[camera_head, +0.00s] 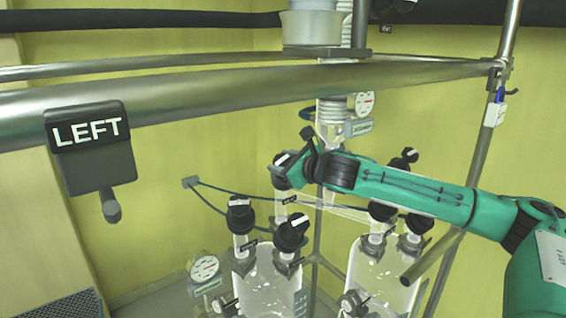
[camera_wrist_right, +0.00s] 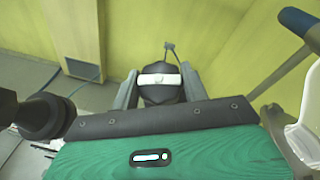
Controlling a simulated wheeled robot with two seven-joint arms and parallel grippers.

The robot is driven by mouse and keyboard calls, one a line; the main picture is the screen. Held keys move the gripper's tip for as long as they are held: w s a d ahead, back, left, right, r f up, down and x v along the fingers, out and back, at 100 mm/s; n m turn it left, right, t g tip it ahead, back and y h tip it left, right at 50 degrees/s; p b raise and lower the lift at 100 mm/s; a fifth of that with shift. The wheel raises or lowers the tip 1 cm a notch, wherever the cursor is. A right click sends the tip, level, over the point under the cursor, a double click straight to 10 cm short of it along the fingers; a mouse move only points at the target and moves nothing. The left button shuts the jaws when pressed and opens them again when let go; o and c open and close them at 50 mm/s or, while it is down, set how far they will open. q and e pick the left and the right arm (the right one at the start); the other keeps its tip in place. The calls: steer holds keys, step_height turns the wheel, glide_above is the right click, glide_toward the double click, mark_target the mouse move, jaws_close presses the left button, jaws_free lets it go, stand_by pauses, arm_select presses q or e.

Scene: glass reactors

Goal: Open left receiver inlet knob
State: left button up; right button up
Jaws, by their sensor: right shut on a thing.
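The left glass receiver (camera_head: 262,285) stands at the lower middle, with black knobs on its necks. Two of these knobs, the left one (camera_head: 240,214) and the right one (camera_head: 291,233), are free. A third black knob with a white bar (camera_head: 281,161) sits higher, on a glass neck behind them. My right gripper (camera_head: 284,172) reaches it from the right and is shut on it. In the right wrist view the knob (camera_wrist_right: 159,82) lies between the two fingers of my gripper (camera_wrist_right: 158,90), its white bar nearly level. Small labels are too blurred to read. My left gripper is out of view.
A second glass receiver (camera_head: 380,280) with black knobs stands to the right, below my right arm. A metal rail (camera_head: 200,95) crosses above, carrying a "LEFT" sign (camera_head: 90,135). A gauge (camera_head: 204,268) stands at lower left. Thin dark tubes run behind the necks.

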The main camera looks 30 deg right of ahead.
steer(key=shift+n+g+y, duration=0.7)
steer(key=shift+n+y, duration=0.3)
steer(key=shift+n, duration=0.3)
steer(key=o, duration=1)
steer(key=shift+a, duration=0.1)
